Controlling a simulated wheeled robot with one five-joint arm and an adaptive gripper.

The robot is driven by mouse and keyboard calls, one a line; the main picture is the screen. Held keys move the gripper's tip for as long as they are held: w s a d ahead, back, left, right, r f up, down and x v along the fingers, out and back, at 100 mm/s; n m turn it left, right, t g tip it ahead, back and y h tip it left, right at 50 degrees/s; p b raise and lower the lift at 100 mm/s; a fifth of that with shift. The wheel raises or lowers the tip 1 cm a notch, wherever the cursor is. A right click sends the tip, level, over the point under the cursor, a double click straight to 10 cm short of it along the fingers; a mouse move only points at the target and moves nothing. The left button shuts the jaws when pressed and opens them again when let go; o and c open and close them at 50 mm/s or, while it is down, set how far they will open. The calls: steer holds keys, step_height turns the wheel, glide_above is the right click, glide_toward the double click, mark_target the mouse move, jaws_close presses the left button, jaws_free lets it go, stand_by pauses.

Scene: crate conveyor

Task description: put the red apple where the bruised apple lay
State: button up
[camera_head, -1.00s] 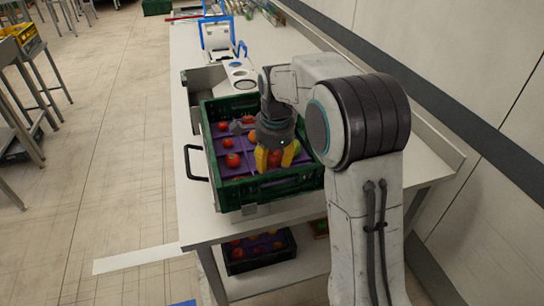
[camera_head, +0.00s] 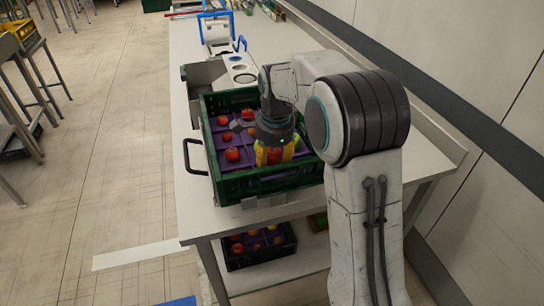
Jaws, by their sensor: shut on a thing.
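My gripper (camera_head: 275,156) points down inside the green crate (camera_head: 268,184) at its front right part. Its yellow fingers are shut on a red apple (camera_head: 274,155), which shows between them. Several other red apples, one of them in the front left part (camera_head: 232,154), lie on the crate's purple tray (camera_head: 217,166). The pocket under my gripper is hidden, so I cannot tell whether the held apple touches the tray. I cannot make out a bruised apple.
The crate stands on a long white table (camera_head: 190,215). Behind it is a white panel with round openings (camera_head: 240,72). A dark crate of fruit (camera_head: 262,262) sits on the shelf below. A wall runs along the right.

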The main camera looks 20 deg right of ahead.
steer(key=o, duration=1.3)
steer(key=shift+c, duration=0.2)
steer(key=shift+r, duration=0.15)
steer(key=shift+r+p, duration=3)
steer(key=shift+r, duration=0.35)
